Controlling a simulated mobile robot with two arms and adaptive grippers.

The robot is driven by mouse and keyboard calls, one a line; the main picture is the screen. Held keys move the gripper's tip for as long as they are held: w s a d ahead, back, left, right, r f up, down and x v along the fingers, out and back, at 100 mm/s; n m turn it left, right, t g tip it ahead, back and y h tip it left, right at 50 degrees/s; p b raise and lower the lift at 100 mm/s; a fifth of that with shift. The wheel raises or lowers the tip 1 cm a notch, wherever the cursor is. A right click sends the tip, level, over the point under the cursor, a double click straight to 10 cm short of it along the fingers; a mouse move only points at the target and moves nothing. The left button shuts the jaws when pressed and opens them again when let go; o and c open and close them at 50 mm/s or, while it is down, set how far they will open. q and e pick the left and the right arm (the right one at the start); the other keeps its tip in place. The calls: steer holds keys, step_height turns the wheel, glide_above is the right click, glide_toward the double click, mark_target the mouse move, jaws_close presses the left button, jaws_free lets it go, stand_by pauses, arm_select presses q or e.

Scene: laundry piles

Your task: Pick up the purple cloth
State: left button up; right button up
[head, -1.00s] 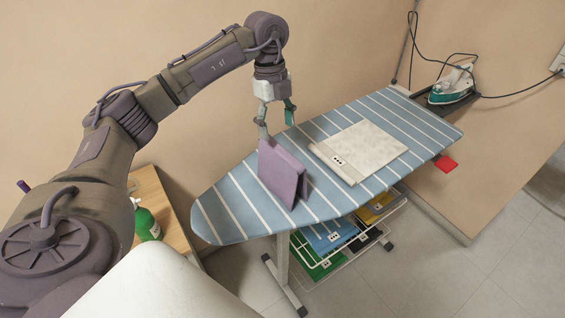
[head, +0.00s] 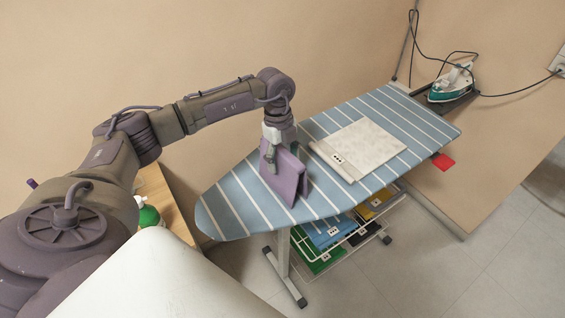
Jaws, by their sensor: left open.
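The purple cloth (head: 286,182) stands folded like a tent on the blue striped ironing board (head: 232,208), left of its middle. My left gripper (head: 283,160) points down at the top of the purple cloth, with its fingers open. One finger shows in front of the cloth's left face; the other finger is mostly hidden behind the cloth and gripper. The cloth still rests on the board. My right gripper is not in view.
A folded whitish cloth (head: 366,147) lies flat on the board, right of the purple cloth. An iron (head: 452,82) with a cord stands at the board's far end. Below is a rack with coloured cloths (head: 327,232). A green bottle (head: 148,215) stands at left.

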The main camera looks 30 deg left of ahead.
arm_select(q)
jaws_close()
steer(key=shift+r, duration=0.1)
